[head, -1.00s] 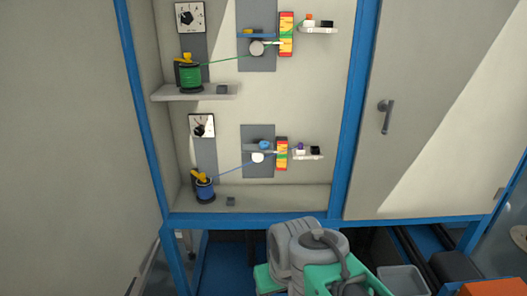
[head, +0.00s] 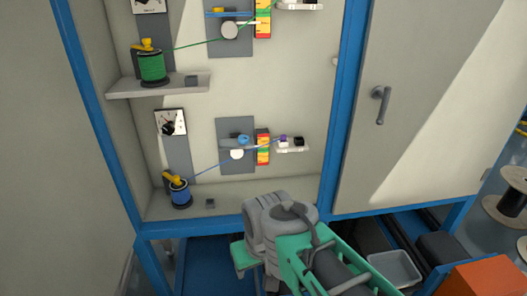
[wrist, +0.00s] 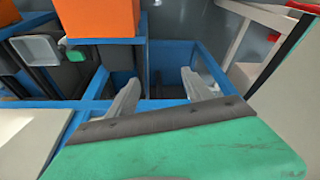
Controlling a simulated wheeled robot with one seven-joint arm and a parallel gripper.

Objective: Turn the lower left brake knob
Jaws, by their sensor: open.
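The yellow knob (head: 172,181) sits at the blue spool (head: 180,196) on the lower left shelf of the cabinet. A blue line runs from this spool up to the right. My gripper (wrist: 158,80) shows in the wrist view with its two grey fingers apart and nothing between them. It points toward the blue frame and dark gaps, away from the knob. In the head view my arm is low in the middle, right of and below the knob; the fingers cannot be made out there. The knob is not in the wrist view.
A dial gauge (head: 171,122) hangs above the blue spool. A green spool (head: 151,68) with another yellow knob stands on the upper shelf (head: 155,87). Blue cabinet posts (head: 341,110) frame the opening. An orange box (wrist: 98,18) is near.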

